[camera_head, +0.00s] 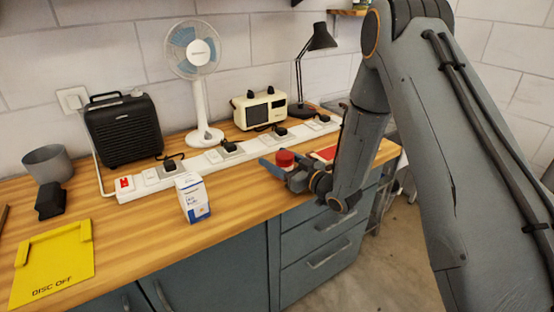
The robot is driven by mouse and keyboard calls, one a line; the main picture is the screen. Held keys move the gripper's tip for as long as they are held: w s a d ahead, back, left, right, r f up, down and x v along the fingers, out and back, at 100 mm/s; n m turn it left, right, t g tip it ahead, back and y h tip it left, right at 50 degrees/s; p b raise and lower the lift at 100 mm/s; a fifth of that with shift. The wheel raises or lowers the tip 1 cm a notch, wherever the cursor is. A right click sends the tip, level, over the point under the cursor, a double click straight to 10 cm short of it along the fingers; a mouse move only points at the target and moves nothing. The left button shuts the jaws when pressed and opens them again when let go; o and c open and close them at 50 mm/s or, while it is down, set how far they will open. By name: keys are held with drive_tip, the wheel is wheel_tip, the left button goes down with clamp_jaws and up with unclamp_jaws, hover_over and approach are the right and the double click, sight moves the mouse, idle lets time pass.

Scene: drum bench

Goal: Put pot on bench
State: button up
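A small red round thing (285,158), perhaps the lid of a small pot, shows at my gripper (279,166) near the right end of the wooden bench (235,197). It sits between or just behind the fingers, and its lower part is hidden by them. I cannot tell whether the fingers grip it or whether it rests on the bench. My arm comes in from the right, and my gripper is low over the bench top, pointing left. A grey open round container (48,164) stands at the far left of the bench.
A long white power strip (222,157) with plugs runs behind my gripper. A white-blue box (193,197) stands left of it.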

sight(291, 166)
drive_tip(key=shift+r, duration=0.2)
drive_tip(key=b+v, duration=0.3)
drive_tip(key=v, duration=0.9)
drive_tip(key=shift+a, duration=0.1)
